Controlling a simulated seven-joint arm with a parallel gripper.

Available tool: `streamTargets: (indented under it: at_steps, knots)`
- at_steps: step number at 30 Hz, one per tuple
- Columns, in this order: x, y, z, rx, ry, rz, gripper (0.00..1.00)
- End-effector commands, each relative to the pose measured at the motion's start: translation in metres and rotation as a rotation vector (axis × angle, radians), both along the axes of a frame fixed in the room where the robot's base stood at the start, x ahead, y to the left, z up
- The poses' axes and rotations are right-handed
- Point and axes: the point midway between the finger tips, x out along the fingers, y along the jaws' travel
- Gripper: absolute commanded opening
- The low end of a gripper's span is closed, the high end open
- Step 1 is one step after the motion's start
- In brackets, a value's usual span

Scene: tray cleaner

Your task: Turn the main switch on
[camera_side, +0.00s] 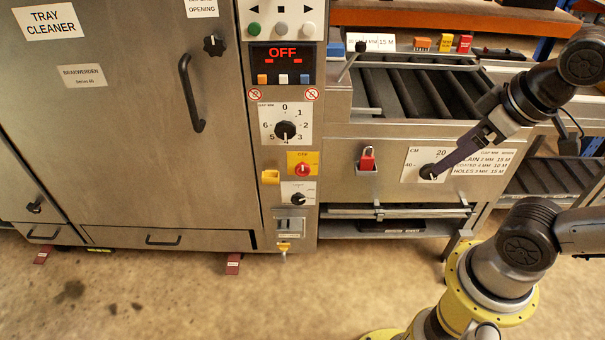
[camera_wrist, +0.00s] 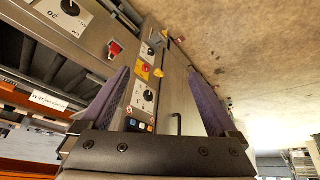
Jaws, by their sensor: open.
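The main switch is a red rotary knob (camera_side: 302,169) on a yellow plate in the machine's control column, below the numbered dial. The display (camera_side: 283,53) above reads OFF in red. My gripper (camera_side: 434,172) has purple fingers, spread apart and empty in the wrist view (camera_wrist: 159,69). In the side view it overlaps the CM dial (camera_side: 427,171), to the right of the switch and apart from it.
A black numbered dial (camera_side: 285,131) sits above the switch and a smaller black knob (camera_side: 299,199) below. A yellow block (camera_side: 270,177) juts out at its left. A red padlock (camera_side: 367,160) hangs between switch and gripper. A door handle (camera_side: 190,92) protrudes at left.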

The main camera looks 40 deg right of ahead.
Motion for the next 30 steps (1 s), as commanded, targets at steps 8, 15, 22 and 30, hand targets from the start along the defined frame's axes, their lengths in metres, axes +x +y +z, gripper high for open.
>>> streamTargets:
  at_steps: [8,15,22,30]
  knots:
    - [0.018,-0.059,0.029,-0.314,0.135,0.032,0.95]
    - [0.07,-0.104,0.047,-0.628,0.354,0.107,0.95]
    - [0.151,-0.127,0.048,-0.96,0.562,0.222,0.95]
    - [0.255,-0.114,0.014,-1.327,0.73,0.395,0.95]
